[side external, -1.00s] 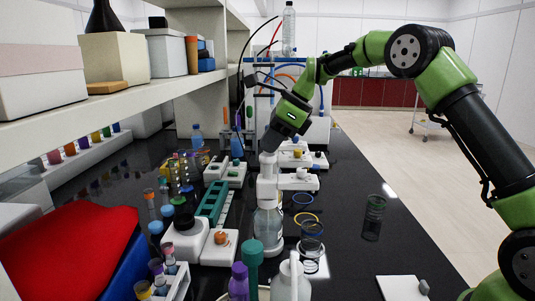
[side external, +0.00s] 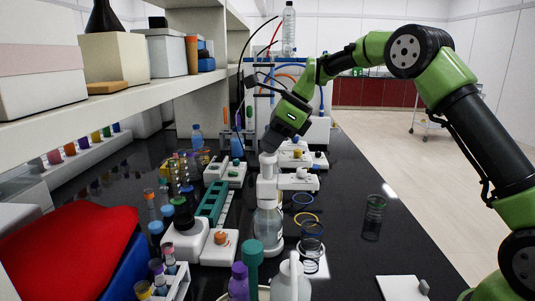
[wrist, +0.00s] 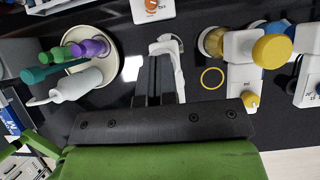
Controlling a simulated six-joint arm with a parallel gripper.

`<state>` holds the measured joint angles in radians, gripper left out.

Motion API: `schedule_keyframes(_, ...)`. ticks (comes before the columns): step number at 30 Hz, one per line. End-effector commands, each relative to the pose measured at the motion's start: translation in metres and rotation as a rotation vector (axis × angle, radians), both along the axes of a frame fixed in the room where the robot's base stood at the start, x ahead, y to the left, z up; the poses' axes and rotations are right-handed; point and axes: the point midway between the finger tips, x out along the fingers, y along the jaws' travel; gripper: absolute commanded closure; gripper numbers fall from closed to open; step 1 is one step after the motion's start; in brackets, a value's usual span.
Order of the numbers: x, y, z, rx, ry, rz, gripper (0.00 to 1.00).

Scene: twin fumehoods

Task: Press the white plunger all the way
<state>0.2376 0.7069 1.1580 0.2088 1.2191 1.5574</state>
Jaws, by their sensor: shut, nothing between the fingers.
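The white plunger (side external: 267,163) is the top part of a dispenser on a clear glass bottle (side external: 268,226), which stands upright on the black bench. My gripper (side external: 271,144) is shut and empty, pointing down with its fingertips at the top of the plunger. They look to be touching it, but the exact contact is hard to tell. In the wrist view, my shut gripper (wrist: 160,82) covers most of the dispenser. Only part of its white head and spout (wrist: 171,48) shows beyond the fingers.
A white squeeze bottle (side external: 291,280) and purple- and green-capped bottles stand in front on a round tray. White devices (side external: 219,245) and a test tube rack (side external: 168,275) are to the left. The bench's right side is mostly clear.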

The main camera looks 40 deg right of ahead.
Motion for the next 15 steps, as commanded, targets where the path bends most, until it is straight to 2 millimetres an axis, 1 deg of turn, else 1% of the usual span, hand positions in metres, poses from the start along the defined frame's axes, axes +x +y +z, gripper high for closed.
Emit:
schedule_keyframes(7,0.000,0.000,-0.012,0.001,0.004,0.000,1.00)
schedule_keyframes(15,0.000,0.000,-0.014,0.000,0.003,0.000,1.00)
